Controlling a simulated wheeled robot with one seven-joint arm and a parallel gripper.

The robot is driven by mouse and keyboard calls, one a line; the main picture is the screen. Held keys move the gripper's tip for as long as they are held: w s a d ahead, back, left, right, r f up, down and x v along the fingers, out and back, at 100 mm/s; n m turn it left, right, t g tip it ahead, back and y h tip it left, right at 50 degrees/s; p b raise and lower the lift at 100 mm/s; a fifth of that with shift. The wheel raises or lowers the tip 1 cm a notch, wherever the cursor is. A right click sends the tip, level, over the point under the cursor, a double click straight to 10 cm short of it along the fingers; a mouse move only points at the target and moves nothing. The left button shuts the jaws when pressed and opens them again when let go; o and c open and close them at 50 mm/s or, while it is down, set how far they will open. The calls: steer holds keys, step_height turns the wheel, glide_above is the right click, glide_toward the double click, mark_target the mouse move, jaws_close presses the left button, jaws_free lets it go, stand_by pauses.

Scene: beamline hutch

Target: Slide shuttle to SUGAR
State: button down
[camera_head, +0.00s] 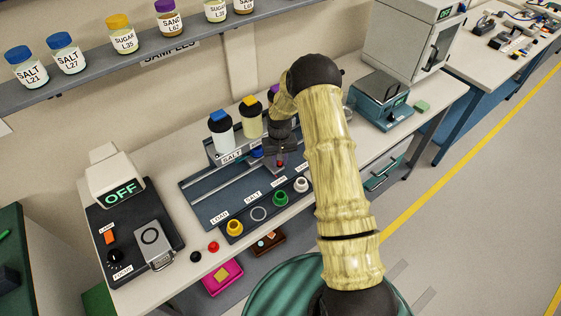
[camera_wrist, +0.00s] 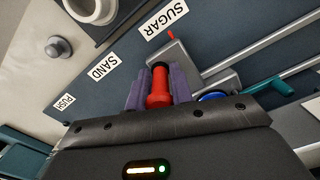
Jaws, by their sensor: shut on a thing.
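The shuttle (camera_wrist: 172,60) is a grey block on the slide rails, with an upright red knob (camera_wrist: 158,88) and a small red pointer. In the wrist view the pointer (camera_wrist: 170,35) stands close to the middle of the SUGAR label (camera_wrist: 163,20). My gripper (camera_wrist: 160,92) has its purple fingers on both sides of the red knob and is shut on it. In the head view my gripper (camera_head: 280,163) is over the right part of the dark slide panel (camera_head: 205,205); my arm hides part of the shuttle. A blue round part (camera_wrist: 213,97) is beside the knob.
The panel's front carries a yellow port (camera_head: 234,228), a ring (camera_head: 259,213), a green port (camera_head: 281,198) and a white port (camera_head: 301,184). Bottles (camera_head: 222,132) stand behind the rails. A teal balance (camera_head: 381,98) is at right.

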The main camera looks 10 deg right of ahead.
steer(key=shift+w+r, duration=0.1)
steer(key=c, duration=1.4)
jaws_free()
steer(key=shift+o, duration=0.2)
step_height(320, 180, up, 17)
steer(key=b, duration=0.4)
steer(key=shift+r, duration=0.15)
